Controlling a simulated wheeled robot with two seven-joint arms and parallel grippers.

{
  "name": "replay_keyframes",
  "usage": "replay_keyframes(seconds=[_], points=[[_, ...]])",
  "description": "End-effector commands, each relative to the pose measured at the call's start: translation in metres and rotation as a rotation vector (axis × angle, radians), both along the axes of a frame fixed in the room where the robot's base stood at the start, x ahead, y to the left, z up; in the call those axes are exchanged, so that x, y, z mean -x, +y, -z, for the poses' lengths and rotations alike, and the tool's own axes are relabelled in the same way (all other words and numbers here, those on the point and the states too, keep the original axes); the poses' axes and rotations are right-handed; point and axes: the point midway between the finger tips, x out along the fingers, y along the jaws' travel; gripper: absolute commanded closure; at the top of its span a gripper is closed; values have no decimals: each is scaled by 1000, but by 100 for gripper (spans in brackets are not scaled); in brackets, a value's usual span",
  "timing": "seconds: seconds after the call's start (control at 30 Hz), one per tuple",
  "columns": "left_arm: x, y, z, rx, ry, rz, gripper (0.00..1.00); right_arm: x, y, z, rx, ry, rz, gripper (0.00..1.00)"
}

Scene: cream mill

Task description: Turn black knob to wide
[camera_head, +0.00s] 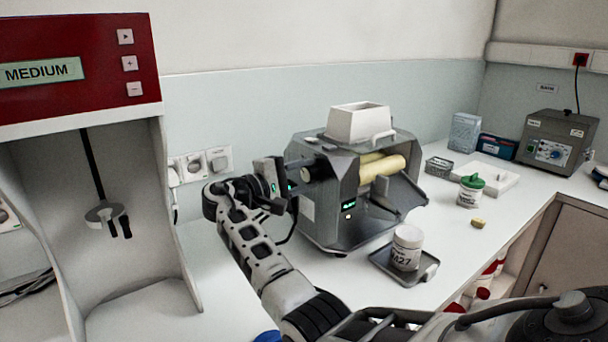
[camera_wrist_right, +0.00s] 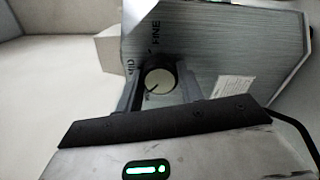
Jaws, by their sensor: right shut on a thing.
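The cream mill (camera_head: 330,222) stands on the white bench with pale rollers (camera_head: 382,168) and a white hopper (camera_head: 358,122). My right gripper (camera_head: 292,182) is at the mill's left side panel. In the right wrist view its fingers are shut around the black knob (camera_wrist_right: 159,78), which has a pale face. The knob's dark pointer line points to the lower left. On the brushed metal panel (camera_wrist_right: 225,50), FINE is readable above the knob and MID to its upper left. A lower label is mostly hidden by the gripper. My left gripper is not in view.
A tray (camera_head: 428,272) with a white jar (camera_head: 406,246) stands before the mill. A green-lidded jar (camera_head: 470,190) and a grey bath unit (camera_head: 556,142) are further right. A red and white machine (camera_head: 90,110) reading MEDIUM stands at the left.

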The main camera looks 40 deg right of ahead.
Motion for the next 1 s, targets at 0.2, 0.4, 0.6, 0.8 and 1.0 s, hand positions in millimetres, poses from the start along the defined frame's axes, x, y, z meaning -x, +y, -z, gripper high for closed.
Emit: replay_keyframes(seconds=[0.2, 0.4, 0.6, 0.8, 1.0], points=[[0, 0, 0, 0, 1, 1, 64, -1, 0, 0, -12, 114, -2, 85], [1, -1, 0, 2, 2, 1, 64, 0, 0, 0, -19, 171, -2, 85], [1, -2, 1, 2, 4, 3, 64, -1, 0, 0, -21, 190, -2, 85], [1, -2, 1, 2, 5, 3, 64, -1, 1, 0, -21, 191, -3, 85], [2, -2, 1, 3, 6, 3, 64, -1, 1, 0, -21, 190, -3, 43]])
